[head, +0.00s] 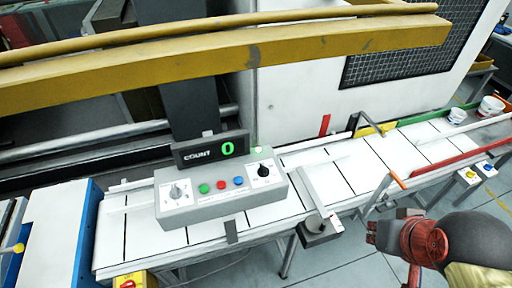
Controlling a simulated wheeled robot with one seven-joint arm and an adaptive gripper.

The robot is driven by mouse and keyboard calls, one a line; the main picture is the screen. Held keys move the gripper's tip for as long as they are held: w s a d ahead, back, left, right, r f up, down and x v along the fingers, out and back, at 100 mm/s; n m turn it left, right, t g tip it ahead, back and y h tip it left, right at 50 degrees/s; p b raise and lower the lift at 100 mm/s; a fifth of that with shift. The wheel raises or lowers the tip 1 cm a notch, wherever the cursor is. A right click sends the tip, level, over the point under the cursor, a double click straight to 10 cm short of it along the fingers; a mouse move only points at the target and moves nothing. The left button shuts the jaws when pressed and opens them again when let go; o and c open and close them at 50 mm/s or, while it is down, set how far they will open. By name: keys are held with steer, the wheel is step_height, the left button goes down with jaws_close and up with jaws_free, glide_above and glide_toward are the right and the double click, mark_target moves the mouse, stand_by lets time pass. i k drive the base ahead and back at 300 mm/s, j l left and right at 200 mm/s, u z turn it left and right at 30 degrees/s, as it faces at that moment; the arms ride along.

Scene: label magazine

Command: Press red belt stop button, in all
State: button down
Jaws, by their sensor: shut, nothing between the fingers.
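A grey control box (219,191) sits over the white conveyor belt (340,176). On its top, a red button (221,185) lies between a green button (204,188) and a blue button (238,181). A grey knob (176,191) is on the box's left and a black knob (263,171) on its right. The display (211,149) behind reads COUNT 0. My gripper (371,232) is at the lower right, fingers pointing left, shut and empty. It is well apart from the box, in front of the belt.
A yellow box with a red knob (127,283) is at the lower left front. A grey bracket (318,213) stands at the belt's front edge between my gripper and the control box. A yellow beam (230,55) crosses above the belt. White tubs (490,106) stand far right.

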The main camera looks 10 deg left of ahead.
mark_target(221, 185)
steer(key=u, duration=1.35)
